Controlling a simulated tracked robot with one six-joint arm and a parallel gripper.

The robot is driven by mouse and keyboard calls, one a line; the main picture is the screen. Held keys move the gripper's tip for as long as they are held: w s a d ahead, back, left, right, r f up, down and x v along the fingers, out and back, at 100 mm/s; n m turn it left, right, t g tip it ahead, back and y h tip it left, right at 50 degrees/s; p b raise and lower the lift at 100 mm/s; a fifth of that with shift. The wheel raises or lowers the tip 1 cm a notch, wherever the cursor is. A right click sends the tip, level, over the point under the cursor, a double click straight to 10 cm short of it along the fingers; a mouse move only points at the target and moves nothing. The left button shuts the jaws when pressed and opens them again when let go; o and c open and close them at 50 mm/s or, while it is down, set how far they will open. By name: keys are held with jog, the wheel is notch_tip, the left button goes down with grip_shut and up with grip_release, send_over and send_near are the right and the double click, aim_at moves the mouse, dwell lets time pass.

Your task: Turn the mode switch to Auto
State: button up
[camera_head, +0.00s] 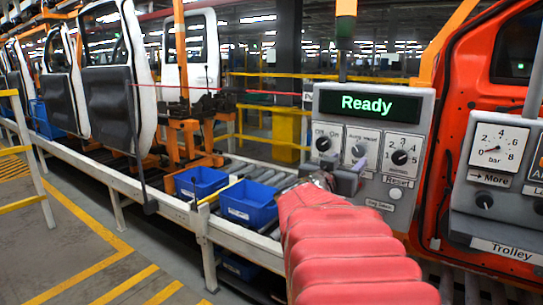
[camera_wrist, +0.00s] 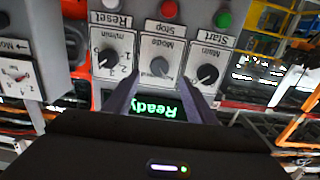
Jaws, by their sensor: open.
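The grey mode switch (camera_head: 359,151) is the middle knob on the grey control panel (camera_head: 425,108), with small lettering above it. I cannot tell which way it points. In the upside-down wrist view the mode switch (camera_wrist: 160,67) sits between the black Main knob (camera_wrist: 207,73) and the black m/min knob (camera_wrist: 108,58). My gripper (camera_head: 342,180) is in front of the panel's lower left part, and my red sleeved arm hides some of the panel. In the wrist view my gripper (camera_wrist: 162,78) is open, its two fingers on either side of the mode switch; contact cannot be told.
A green "Ready" display (camera_head: 354,103) is lit above the knobs. A white Reset button (camera_head: 396,193) is below right; red Stop (camera_wrist: 169,8) and green Start (camera_wrist: 224,18) buttons show in the wrist view. A trolley panel (camera_head: 495,185) stands right; blue bins (camera_head: 248,205) stand left.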

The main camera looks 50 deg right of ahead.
jog(key=a, duration=0.3)
jog(key=s+a, duration=0.1)
jog(key=a, duration=0.1)
dwell(0.4)
